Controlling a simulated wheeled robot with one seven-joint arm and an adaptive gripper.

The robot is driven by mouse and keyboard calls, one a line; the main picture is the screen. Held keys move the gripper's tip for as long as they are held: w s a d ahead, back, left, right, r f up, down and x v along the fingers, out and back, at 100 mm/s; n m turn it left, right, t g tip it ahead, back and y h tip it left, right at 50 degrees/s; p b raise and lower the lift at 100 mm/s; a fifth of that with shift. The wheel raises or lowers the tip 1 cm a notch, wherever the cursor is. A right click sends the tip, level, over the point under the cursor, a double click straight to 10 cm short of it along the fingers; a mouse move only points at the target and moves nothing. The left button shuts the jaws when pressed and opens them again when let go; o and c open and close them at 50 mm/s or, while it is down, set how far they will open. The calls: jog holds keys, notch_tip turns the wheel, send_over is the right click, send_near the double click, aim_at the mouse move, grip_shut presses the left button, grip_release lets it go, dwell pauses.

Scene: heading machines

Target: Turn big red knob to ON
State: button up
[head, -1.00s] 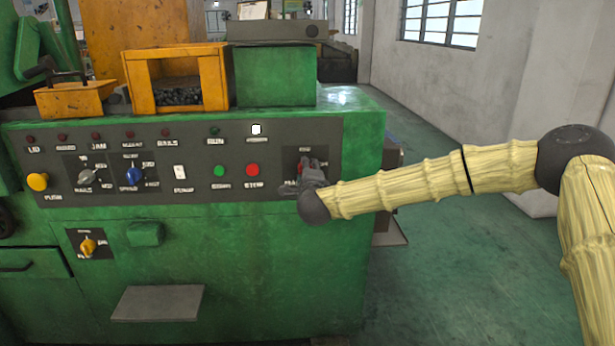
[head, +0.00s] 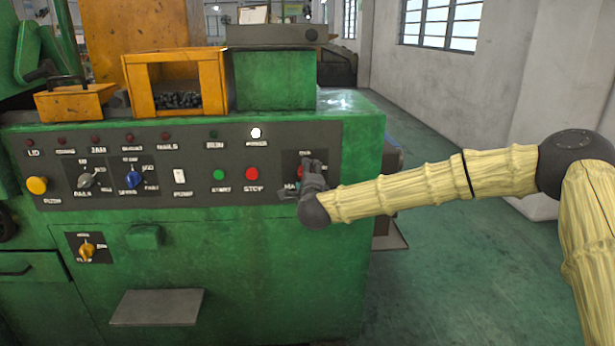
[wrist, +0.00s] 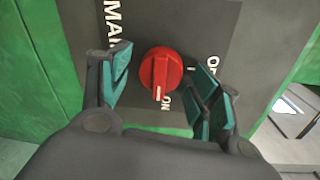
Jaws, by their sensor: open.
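The big red knob (wrist: 161,73) is round with a raised grip bar, on a dark panel with white lettering, in the wrist view. My gripper (wrist: 160,84) is open, with one teal-padded finger on each side of the knob and visible gaps between. In the head view my gripper (head: 308,172) is at the right end of the panel and hides most of the knob.
The green machine (head: 230,255) carries a dark control panel (head: 100,150) with other knobs, a green button (head: 218,175) and a red stop button (head: 252,173) left of my gripper. A white lamp (head: 256,133) is above.

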jog(key=s+d, duration=0.1)
jog(key=s, duration=1)
jog(key=shift+s+r, duration=0.4)
jog(key=shift+r, duration=0.05)
